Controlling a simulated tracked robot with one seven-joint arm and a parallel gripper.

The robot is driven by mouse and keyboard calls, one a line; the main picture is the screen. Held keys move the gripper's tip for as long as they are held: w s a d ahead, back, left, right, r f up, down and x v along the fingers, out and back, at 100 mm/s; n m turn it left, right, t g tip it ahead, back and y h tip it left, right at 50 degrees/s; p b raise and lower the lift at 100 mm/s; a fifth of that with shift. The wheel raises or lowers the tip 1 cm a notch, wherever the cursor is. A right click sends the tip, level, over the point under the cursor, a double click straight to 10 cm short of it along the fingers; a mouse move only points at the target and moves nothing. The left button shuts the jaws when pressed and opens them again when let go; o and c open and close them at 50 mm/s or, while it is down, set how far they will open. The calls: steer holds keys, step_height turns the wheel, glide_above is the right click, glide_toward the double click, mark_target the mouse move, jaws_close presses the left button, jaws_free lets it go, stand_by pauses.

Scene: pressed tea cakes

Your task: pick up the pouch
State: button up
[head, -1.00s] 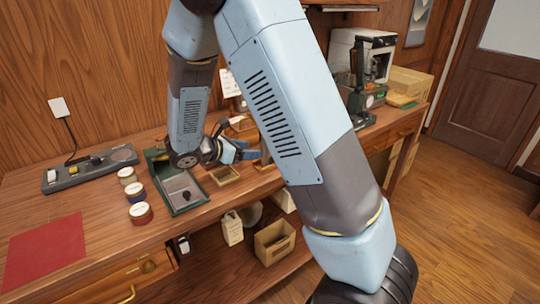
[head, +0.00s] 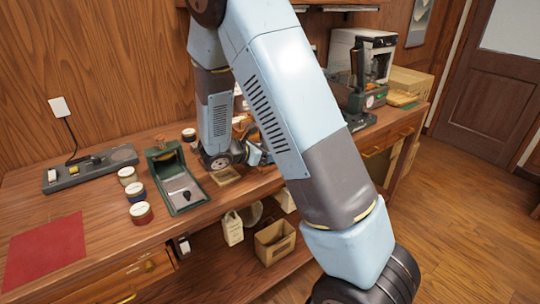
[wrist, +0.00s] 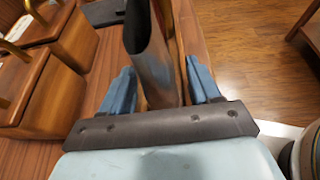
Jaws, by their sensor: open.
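In the wrist view my gripper (wrist: 160,72) is open, with one blue finger on each side of a tall, dark grey, shiny thing (wrist: 152,70). This may be the pouch, but I cannot tell for sure, nor whether either finger touches it. In the head view my gripper (head: 257,154) is low over the workbench, mostly hidden behind my own arm. I cannot make out the pouch in the head view.
On the workbench (head: 72,207) stand a green box (head: 165,160) with a grey tray, several round tins (head: 141,213), a small wooden tray (head: 225,176) and a red mat (head: 45,252). Wooden boxes (wrist: 40,92) stand left in the wrist view. Machines stand at the back right.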

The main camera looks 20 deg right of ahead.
steer(key=shift+c, duration=0.4)
steer(key=c, duration=1)
steer(key=shift+o, duration=0.2)
